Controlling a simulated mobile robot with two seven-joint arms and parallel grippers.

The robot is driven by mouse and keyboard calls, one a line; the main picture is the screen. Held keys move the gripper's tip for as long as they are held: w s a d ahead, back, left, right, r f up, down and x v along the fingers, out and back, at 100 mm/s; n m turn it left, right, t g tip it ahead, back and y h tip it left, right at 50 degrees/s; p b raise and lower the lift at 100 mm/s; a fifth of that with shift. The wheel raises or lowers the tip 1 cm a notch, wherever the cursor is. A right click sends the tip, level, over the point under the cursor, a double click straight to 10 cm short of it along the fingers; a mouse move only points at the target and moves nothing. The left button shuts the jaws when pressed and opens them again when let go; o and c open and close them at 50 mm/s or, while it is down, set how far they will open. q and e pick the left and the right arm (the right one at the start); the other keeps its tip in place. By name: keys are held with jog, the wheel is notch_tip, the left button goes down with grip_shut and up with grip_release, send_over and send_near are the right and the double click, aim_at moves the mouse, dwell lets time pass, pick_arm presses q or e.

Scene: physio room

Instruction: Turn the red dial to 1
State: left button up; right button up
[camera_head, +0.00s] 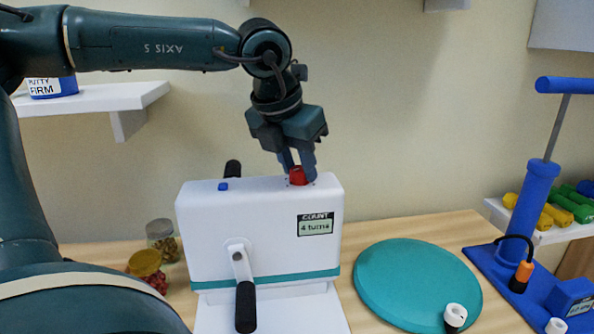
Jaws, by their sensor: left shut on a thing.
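The red dial (298,176) sits on the top face of a white box-shaped machine (210,232), toward its right end. My left gripper (299,170) points down over it, with its fingers shut on the dial. The fingers hide part of the dial, and I cannot read any mark or number around it. A small display (317,226) on the machine's front reads "COUNT 4 turns". My right gripper does not show.
The machine has a blue button (223,186) on top and a crank with a black handle (246,307) in front. Jars (146,266) stand left on the wooden table. A teal disc (417,284) and a blue pump device (532,205) are right.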

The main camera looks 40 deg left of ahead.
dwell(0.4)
pick_arm(q)
jog(key=o, duration=1)
jog(key=p+v, duration=0.1)
jog(key=v, duration=1.2)
jog(key=shift+r, duration=0.15)
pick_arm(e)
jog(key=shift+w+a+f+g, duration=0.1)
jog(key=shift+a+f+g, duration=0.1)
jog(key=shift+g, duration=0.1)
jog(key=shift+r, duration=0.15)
